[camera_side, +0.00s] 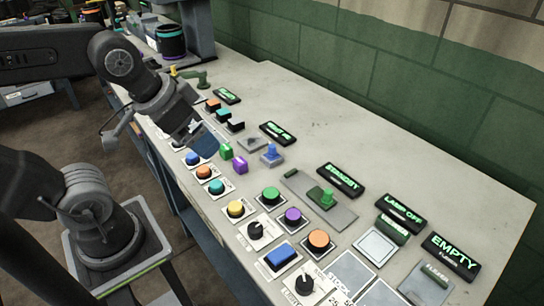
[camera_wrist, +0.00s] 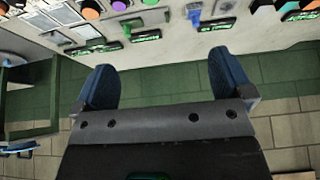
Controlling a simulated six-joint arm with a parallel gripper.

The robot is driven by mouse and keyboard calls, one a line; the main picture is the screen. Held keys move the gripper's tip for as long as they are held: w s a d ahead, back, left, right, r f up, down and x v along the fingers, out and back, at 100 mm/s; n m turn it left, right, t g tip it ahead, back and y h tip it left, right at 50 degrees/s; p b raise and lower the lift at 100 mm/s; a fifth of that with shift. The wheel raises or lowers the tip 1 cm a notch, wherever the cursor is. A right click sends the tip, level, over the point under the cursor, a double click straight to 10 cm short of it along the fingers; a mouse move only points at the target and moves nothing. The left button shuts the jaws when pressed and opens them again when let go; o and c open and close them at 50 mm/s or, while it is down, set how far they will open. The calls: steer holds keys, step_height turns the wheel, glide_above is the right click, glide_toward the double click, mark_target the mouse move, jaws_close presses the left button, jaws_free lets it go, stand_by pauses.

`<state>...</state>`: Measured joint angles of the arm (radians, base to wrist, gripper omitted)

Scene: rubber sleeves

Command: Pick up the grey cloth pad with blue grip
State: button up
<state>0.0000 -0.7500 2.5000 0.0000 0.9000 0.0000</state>
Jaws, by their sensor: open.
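In the wrist view, the blue grip (camera_wrist: 195,17) shows near the top edge, right of centre. My gripper (camera_side: 205,140) hangs left of the pad in the side view, apart from it. In the wrist view, my gripper (camera_wrist: 165,68) has its two blue fingers wide apart with nothing between them.
Rows of coloured buttons and knobs, such as a yellow button (camera_side: 236,208), fill the bench's near side. Black signs with green lettering, such as the EMPTY sign (camera_side: 451,256), stand behind. A green block wall (camera_side: 330,60) runs along the back.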

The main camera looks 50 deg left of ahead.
steer(key=n+g+y, duration=0.4)
steer(key=n, duration=0.9)
glide_above(272, 146)
steer(key=s+d, duration=0.1)
steer(key=d, duration=0.3)
step_height(272, 146, down, 10)
steer(key=shift+n, duration=0.3)
steer(key=x, duration=0.7)
steer(key=shift+s+f, duration=0.1)
steer(key=shift+f, duration=0.3)
steer(key=shift+x, duration=3.15)
steer(key=shift+a+r, duration=0.1)
steer(key=shift+a, duration=0.1)
steer(key=c, duration=1.1)
